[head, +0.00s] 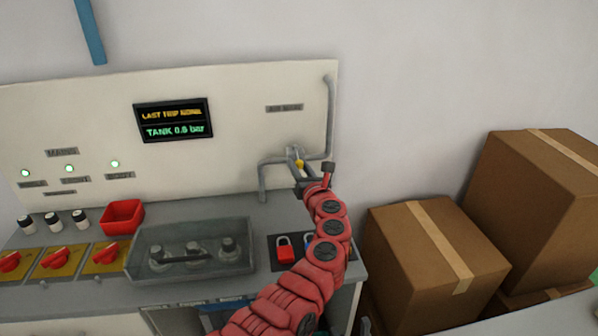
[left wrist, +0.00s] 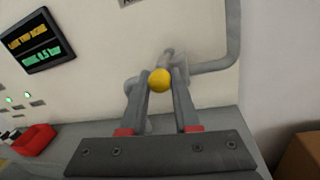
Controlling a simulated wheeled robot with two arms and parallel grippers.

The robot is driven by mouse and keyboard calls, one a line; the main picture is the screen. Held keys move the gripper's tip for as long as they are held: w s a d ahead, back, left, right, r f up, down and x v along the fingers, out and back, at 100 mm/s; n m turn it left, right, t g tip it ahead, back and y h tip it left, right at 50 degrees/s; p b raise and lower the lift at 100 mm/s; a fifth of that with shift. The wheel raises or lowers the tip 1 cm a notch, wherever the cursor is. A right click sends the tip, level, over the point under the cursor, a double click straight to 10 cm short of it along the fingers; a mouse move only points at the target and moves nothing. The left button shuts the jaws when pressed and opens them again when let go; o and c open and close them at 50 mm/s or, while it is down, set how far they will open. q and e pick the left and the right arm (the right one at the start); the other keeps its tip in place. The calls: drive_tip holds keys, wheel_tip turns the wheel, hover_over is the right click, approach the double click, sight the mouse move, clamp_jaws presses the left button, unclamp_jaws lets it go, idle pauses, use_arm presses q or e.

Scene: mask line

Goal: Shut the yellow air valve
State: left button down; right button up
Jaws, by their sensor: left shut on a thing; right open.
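The yellow air valve shows as a small yellow knob (head: 299,164) on the grey pipe (head: 329,120) at the right of the cream panel. In the left wrist view the yellow knob (left wrist: 159,80) is round and sits between the fingertips. My left gripper (head: 297,170) reaches up to it from below. In the left wrist view the fingers of my left gripper (left wrist: 161,86) are closed on the knob from both sides. The rest of the valve is mostly hidden behind the knob and fingers. My right gripper is not in view.
On the bench stand a red bin (head: 122,217), a clear-walled grey tray (head: 150,262), red switches on yellow plates and a red padlock (head: 285,250). Cardboard boxes (head: 400,250) stand close at the right.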

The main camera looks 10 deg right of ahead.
use_arm(q)
drive_tip(key=shift+d+r+y+b, duration=0.2)
drive_tip(key=shift+y+b, duration=0.1)
drive_tip(key=shift+r+n, duration=0.25)
drive_tip(key=shift+n, duration=0.15)
drive_tip(key=shift+r, duration=0.1)
drive_tip(key=c, duration=1)
unclamp_jaws()
drive_tip(key=shift+w, duration=0.1)
drive_tip(key=o, duration=0.4)
drive_tip(key=shift+d, duration=0.1)
drive_tip(key=shift+c, duration=0.2)
drive_tip(key=shift+f, duration=0.25)
drive_tip(key=shift+f, duration=0.1)
